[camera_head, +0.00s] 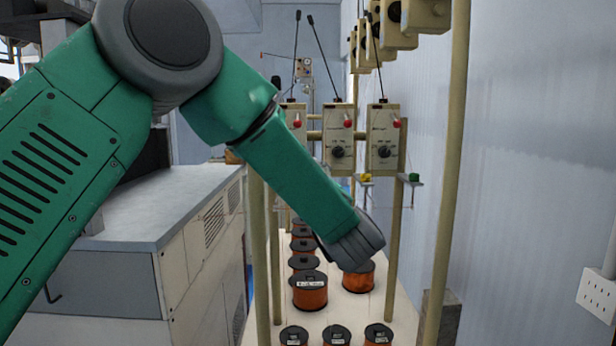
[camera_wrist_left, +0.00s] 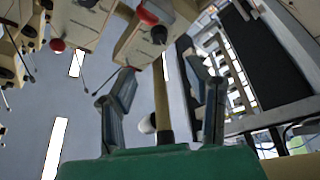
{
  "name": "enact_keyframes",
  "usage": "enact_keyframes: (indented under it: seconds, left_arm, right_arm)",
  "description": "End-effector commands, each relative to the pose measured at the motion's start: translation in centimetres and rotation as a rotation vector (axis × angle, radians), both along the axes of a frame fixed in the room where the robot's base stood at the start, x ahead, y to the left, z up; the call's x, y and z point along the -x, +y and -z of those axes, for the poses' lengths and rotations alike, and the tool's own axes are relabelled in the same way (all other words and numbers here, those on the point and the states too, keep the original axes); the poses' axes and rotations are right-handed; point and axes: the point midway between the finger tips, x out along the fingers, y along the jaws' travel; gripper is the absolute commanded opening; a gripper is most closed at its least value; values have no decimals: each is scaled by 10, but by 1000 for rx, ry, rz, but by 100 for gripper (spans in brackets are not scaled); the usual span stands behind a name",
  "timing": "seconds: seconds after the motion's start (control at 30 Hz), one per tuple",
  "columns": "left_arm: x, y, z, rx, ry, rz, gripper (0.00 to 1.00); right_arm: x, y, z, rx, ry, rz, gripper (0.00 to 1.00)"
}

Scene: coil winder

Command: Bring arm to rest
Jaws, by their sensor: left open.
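My left arm (camera_head: 290,165), green with grey joints, reaches in from the left across the head view. Its grey wrist end (camera_head: 355,243) hangs in front of the coil rack, above the copper wire spools; the fingers are hidden there. In the left wrist view my left gripper (camera_wrist_left: 157,62) is open, its two jointed grey fingers apart with nothing held. A beige pole (camera_wrist_left: 161,95) shows between and beyond the fingers. My right gripper is not in view.
Spools (camera_head: 310,290) stand on a pale shelf (camera_head: 350,310) below the wrist. Tensioner boxes (camera_head: 384,140) with red knobs and thin rods sit on the rack behind it. A beige post (camera_head: 452,170) stands at right, a grey-topped cabinet (camera_head: 150,205) at left.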

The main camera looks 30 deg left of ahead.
Motion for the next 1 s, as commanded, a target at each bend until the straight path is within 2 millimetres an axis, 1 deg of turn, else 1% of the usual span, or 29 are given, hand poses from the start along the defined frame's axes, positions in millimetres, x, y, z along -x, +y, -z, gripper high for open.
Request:
enact_keyframes:
  seconds: [0.33,0.37,0.47,0.57,0.6,0.67,0.7,0.77,0.8,0.87,0.9,0.97,1.0]
  left_arm:
    - [-1,0,2,-1,4,2,44]
    - [-1,0,5,-3,13,7,44]
    - [-5,-5,34,-26,79,49,44]
    - [-9,-13,91,-66,214,134,44]
    - [-9,-17,120,-86,284,177,44]
    - [-5,-24,167,-112,397,246,44]
    - [0,-29,197,-128,472,294,44]
    - [11,-36,242,-151,585,362,44]
    - [21,-40,271,-163,660,409,44]
    - [38,-45,313,-178,771,475,44]
    - [52,-49,340,-187,846,521,44]
    - [76,-53,380,-197,959,586,44]
    - [94,-56,405,-201,1034,631,44]
  right_arm:
    - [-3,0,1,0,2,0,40]
    - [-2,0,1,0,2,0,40]
    - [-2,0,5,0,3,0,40]
    - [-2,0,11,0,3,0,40]
    - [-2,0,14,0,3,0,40]
    - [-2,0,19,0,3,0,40]
    - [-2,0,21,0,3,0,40]
    - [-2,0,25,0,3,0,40]
    - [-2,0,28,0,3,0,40]
    - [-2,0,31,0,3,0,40]
    - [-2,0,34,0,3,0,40]
    - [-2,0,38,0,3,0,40]
    - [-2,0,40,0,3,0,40]
